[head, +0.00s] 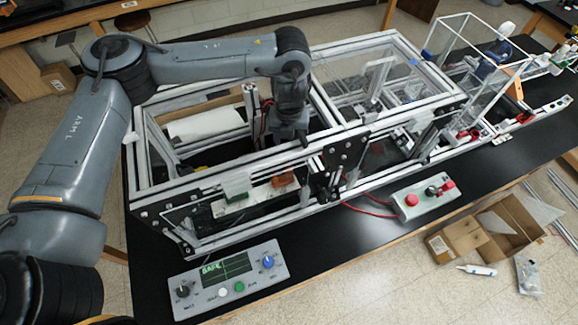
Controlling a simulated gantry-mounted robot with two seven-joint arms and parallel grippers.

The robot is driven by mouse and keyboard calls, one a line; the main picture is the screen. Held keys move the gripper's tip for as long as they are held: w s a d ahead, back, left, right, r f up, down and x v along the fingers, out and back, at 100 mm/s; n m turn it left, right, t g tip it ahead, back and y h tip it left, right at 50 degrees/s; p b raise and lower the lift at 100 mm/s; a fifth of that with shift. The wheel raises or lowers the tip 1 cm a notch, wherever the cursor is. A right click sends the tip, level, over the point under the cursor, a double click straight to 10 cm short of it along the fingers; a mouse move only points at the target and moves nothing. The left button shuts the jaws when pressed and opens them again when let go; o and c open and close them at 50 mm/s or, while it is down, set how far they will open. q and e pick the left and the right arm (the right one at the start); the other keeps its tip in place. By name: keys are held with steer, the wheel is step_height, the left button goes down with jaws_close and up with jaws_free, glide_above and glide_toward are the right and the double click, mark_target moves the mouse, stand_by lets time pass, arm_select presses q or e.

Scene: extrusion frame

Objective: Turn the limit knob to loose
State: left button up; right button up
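A grey control panel (228,281) lies on the black bench in front of the extrusion frame. It has a black knob (182,291) at its left end and a blue knob (267,262) at its right end. The labels are too small to read surely, so I cannot tell which is the limit knob or where its pointer stands. A screen with green text (226,266) and a white and a green button sit between them. My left gripper (301,137) points down at the frame's front rail, well behind the panel; its fingers are too small and dark to judge. My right gripper is not in view.
The extrusion frame (240,155) fills the bench behind the panel. A grey box with red buttons (425,199) stands to the right, with red cables. An open cardboard box (505,225) lies on the floor. Bare bench lies between the panel and the button box.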

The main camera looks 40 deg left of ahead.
arm_select(q)
step_height(320, 180, down, 14)
steer(key=shift+r, duration=0.25)
stand_by(0.4)
jaws_close()
